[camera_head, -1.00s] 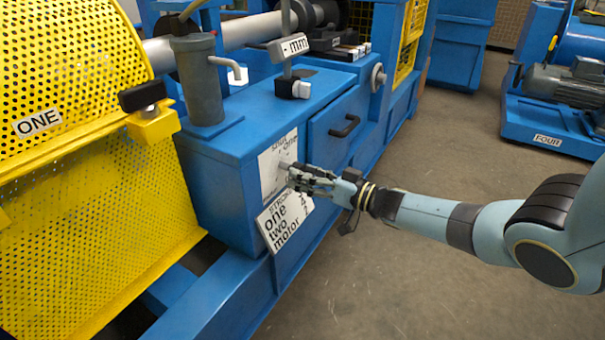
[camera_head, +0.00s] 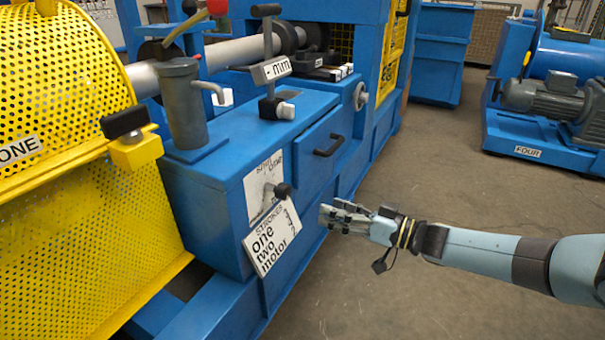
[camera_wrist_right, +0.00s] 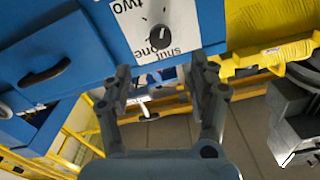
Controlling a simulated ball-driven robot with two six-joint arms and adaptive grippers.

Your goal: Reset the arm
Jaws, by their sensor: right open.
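My right gripper (camera_head: 340,216) is open and empty in the head view, in the air to the right of the blue cabinet (camera_head: 215,215). In the right wrist view its two fingers (camera_wrist_right: 160,95) stand apart with nothing between them. A dark knob (camera_head: 283,191) on a white dial plate is on the cabinet's front, left of the gripper and apart from it. The knob also shows in the right wrist view (camera_wrist_right: 159,36), beyond the fingertips. My left gripper is not in view.
A white sign (camera_head: 272,239) reading "STROKES one two motor" is below the dial. A drawer handle (camera_head: 329,145) juts out above the gripper. Yellow perforated guards (camera_head: 90,240) stand at left. The floor (camera_head: 420,175) at right is open, with a blue motor unit (camera_head: 560,95) behind.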

